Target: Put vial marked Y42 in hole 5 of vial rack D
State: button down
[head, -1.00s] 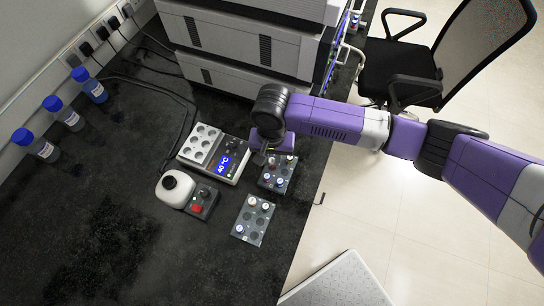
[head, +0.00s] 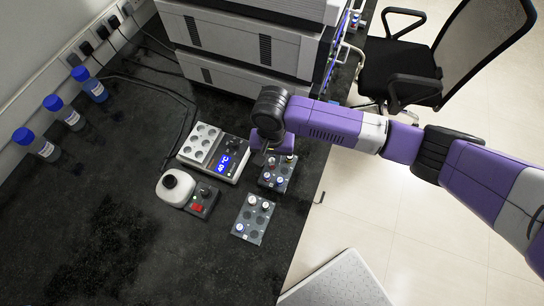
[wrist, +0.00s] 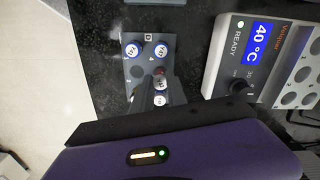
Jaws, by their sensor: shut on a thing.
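A dark vial rack (head: 276,174) stands under my gripper (head: 271,158) in the head view. My gripper (wrist: 158,90) points down over the rack, shut on a white-capped vial (wrist: 160,83). The cap's marking is too small to read. The fingers hide part of the rack and the vial's lower body, so I cannot tell how deep it sits. A second rack (head: 254,220) with several vials stands nearer the front.
A heater block (head: 215,152) showing 40 °C stands left of the rack, close to my gripper. Blue-capped bottles (head: 74,120) line the wall. Large instruments (head: 250,45) stand behind. The bench's left front is clear.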

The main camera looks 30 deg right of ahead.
jog(key=shift+f, duration=0.7)
dwell(0.4)
jog(key=c, duration=1.2)
grip_release()
jog(key=shift+c, duration=0.2)
jog(key=o, duration=0.3)
jog(key=shift+r+p, duration=1.55)
jog(key=shift+r, duration=1.45)
